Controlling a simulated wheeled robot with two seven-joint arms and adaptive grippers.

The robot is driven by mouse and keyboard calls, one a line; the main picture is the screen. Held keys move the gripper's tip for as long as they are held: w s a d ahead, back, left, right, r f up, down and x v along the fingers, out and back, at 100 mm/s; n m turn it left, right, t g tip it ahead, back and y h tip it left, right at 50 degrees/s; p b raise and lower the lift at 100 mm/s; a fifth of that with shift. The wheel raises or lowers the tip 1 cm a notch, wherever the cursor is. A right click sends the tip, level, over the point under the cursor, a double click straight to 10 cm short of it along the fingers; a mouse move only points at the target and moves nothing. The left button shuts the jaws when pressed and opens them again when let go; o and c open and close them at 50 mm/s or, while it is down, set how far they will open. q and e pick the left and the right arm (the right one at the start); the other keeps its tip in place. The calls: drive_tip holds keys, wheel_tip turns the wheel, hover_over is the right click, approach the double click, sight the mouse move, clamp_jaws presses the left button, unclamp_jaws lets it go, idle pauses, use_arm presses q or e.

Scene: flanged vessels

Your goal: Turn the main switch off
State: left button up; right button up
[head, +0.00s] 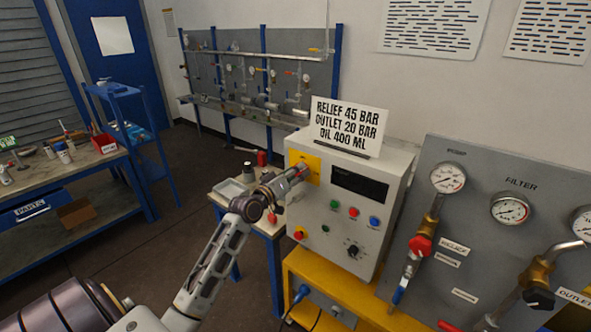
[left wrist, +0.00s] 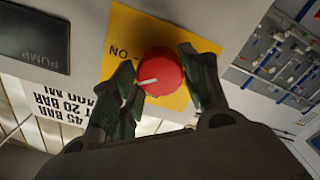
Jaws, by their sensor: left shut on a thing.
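The main switch is a red round knob (left wrist: 161,72) on a yellow plate (left wrist: 128,22) marked ON, in the left wrist view. A white line on the knob points to the picture's left, slightly downward. My left gripper (left wrist: 158,82) has one finger on each side of the knob and is shut on it. In the head view my left gripper (head: 298,172) reaches the yellow plate (head: 309,160) on the white control box (head: 345,205), and hides the knob there. My right gripper is not in view.
A sign (head: 348,126) stands on top of the box. Its front has a dark display (head: 358,184), several coloured buttons and a black dial (head: 353,250). A gauge panel (head: 480,210) stands to the right. A small table (head: 262,225) is beside my left arm.

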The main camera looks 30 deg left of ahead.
use_arm(q)
drive_tip(key=shift+n+p, duration=0.35)
drive_tip(key=shift+n, duration=1.55)
drive_tip(key=n, duration=0.3)
drive_tip(key=shift+n, duration=1.8)
drive_tip(key=o, duration=1)
